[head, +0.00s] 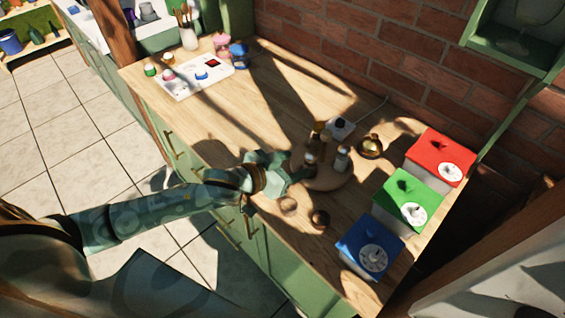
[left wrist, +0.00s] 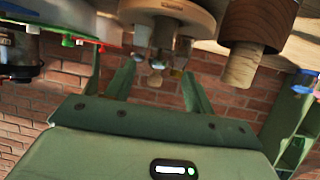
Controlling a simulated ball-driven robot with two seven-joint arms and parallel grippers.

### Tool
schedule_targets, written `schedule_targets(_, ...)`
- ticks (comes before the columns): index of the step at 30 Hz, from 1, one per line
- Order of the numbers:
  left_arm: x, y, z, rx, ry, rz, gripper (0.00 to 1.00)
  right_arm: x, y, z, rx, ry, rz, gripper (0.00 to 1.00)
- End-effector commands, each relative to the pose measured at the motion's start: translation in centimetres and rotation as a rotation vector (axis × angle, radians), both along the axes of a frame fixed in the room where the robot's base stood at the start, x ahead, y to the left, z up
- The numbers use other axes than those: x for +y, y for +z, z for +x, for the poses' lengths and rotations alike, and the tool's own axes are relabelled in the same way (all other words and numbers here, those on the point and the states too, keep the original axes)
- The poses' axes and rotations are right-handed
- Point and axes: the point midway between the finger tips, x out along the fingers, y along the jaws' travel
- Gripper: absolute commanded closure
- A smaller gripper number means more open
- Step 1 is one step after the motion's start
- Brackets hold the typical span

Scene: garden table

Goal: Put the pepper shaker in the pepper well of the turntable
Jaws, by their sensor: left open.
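The round wooden turntable (head: 327,184) stands on the wooden counter, with several small shaker-like items on it. One is a pale, glassy shaker (head: 342,157) on its right side; a darker one (head: 310,161) stands at its left, close to my gripper. I cannot tell which is the pepper shaker, and the wells are not clear. My left gripper (head: 296,173) is at the turntable's left edge. In the left wrist view its two fingers (left wrist: 157,75) are apart, with the turntable (left wrist: 168,16) beyond them at the top. My right gripper is out of view.
Two small round wooden pieces (head: 288,205) (head: 320,219) sit in front of the turntable. Red (head: 440,150), green (head: 412,190) and blue (head: 366,236) boxes line the right end. A brass pot (head: 370,146) stands behind. The counter's middle left is clear.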

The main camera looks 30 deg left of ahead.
Motion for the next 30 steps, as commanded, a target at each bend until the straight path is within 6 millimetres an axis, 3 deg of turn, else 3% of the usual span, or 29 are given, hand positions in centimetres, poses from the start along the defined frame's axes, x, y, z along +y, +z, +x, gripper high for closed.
schedule_targets(3,0.8,0.8,-1.7,0.000,0.000,0.000,0.46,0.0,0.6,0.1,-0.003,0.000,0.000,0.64)
schedule_targets(8,1.3,1.2,-2.7,-0.001,0.000,0.000,0.46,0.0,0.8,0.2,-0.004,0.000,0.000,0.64)
schedule_targets(30,1.3,1.2,-2.7,-0.001,0.000,0.000,0.46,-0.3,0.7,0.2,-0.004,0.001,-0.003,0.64)
